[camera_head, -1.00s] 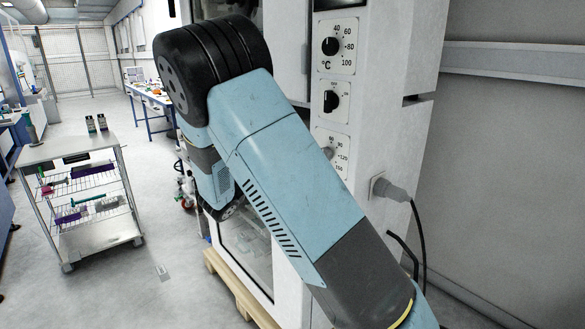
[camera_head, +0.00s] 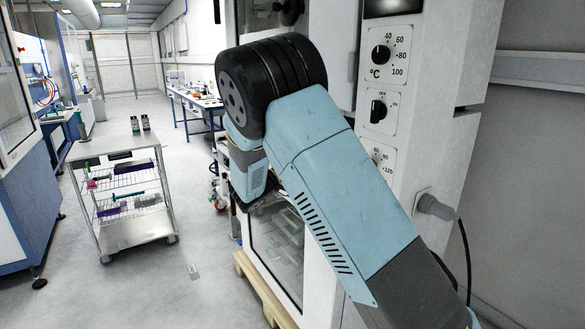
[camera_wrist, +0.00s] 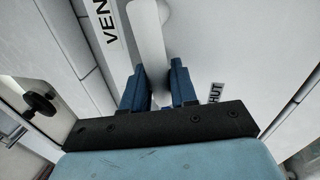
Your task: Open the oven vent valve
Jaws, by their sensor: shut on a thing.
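In the wrist view, the pale vent valve lever (camera_wrist: 148,38) runs from a rounded pivot at the top down between my fingers. My gripper (camera_wrist: 158,70) has blue fingers, one on each side of the lever, and is shut on it. A label reading "VEN" (camera_wrist: 104,22) is cut off by the picture's top edge at the left. In the head view, the oven (camera_head: 432,100) stands behind my blue arm, which hides my gripper and the lever.
The oven front carries several dials (camera_head: 381,54), and a grey plug with a cable (camera_head: 435,206) sticks out of its side. A wire-shelf trolley (camera_head: 122,190) stands left with open floor around it. A black knob (camera_wrist: 40,103) shows left in the wrist view.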

